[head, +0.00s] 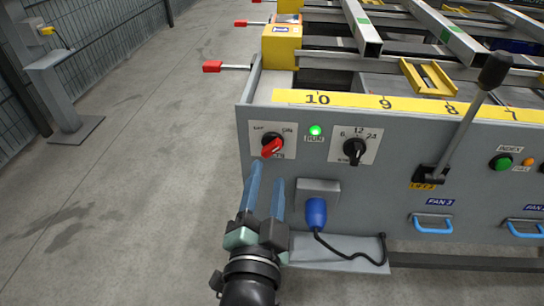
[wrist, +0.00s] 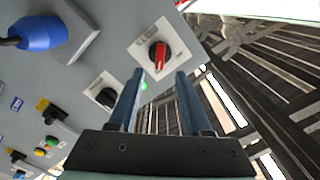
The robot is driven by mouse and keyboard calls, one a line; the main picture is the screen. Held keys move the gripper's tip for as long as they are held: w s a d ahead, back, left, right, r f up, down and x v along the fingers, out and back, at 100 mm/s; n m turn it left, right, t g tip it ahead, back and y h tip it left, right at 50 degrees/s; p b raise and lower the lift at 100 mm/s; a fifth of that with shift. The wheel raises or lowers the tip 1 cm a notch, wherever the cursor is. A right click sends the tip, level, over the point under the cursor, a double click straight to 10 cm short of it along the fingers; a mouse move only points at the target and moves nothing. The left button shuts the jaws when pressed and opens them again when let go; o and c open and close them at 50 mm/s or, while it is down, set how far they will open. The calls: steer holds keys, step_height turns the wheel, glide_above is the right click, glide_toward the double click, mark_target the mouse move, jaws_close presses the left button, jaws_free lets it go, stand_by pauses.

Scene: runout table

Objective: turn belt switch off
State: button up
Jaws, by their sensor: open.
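The belt switch (head: 272,146) is a black rotary knob with a red grip on a white plate, at the panel's left end. Its red grip slants from upper right to lower left in the head view. Small labels sit at its upper left and upper right; they are hard to read. A green lamp (head: 315,130) beside it is lit. My gripper (head: 267,172) is open and empty, its blue fingers pointing at the panel just below the switch. In the wrist view the switch (wrist: 158,55) shows beyond and between the fingertips (wrist: 160,73), apparently untouched.
A black selector knob (head: 354,150) is right of the lamp. A blue plug (head: 316,213) with a black cable sits below, close to my gripper.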

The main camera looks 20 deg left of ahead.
mark_target(273, 151)
steer(key=shift+b+x, duration=0.95)
steer(key=shift+x, duration=2.5)
jaws_close()
